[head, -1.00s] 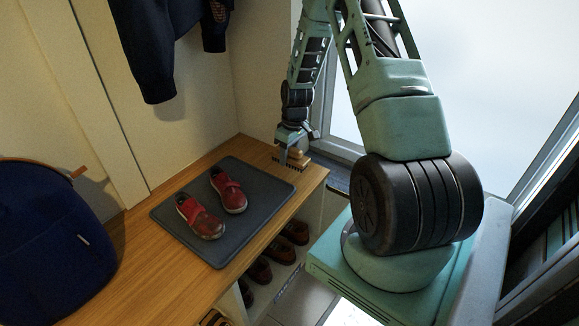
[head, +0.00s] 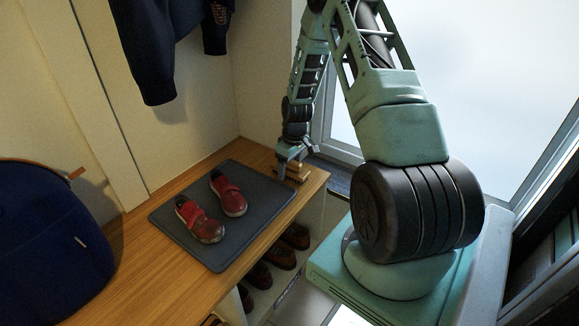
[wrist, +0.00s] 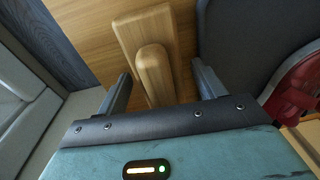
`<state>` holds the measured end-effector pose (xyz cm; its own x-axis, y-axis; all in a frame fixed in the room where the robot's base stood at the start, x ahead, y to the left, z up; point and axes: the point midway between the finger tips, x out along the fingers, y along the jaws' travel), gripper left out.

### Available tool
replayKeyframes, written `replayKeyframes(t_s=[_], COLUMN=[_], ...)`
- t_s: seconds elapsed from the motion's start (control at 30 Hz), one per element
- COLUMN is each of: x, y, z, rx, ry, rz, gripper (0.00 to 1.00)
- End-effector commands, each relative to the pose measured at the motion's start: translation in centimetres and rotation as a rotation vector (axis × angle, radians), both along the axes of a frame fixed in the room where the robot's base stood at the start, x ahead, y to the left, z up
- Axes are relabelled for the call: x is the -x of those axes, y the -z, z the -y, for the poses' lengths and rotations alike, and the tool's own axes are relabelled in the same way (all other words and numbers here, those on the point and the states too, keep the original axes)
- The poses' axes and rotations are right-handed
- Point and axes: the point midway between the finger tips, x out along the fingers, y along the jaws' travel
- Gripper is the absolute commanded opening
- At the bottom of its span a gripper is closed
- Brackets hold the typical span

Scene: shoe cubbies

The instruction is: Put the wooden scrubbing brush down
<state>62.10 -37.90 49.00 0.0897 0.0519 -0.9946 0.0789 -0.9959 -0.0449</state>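The wooden scrubbing brush (head: 299,171) is at the far right end of the wooden bench, beside the grey mat. In the wrist view its pale wooden block and raised grip (wrist: 152,66) lie over the bench top. My gripper (head: 290,167) is directly above the brush. In the wrist view my gripper's fingers (wrist: 161,80) stand apart on either side of the grip, with a visible gap on each side. The gripper is open. The brush's bristles are hidden underneath, and it looks to be resting on the bench.
A grey mat (head: 224,253) with a pair of red shoes (head: 204,225) lies to the left of the brush. A blue bag (head: 50,245) stands at the left. More shoes (head: 258,275) sit in the cubbies below. A dark jacket (head: 160,60) hangs above. Bare bench (head: 130,265) shows in front.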

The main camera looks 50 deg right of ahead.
Motion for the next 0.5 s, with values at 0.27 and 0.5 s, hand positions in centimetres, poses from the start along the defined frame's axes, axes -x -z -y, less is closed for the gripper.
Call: replayKeyframes(t_s=[0.27,0.5], x=[0.2,0.6], y=[-2.9,-8.1], z=[0.2,0.5], rx=[0.002,0.003], ry=[0.0,0.001], rz=[0.003,0.003], gripper=[0.69,0.69])
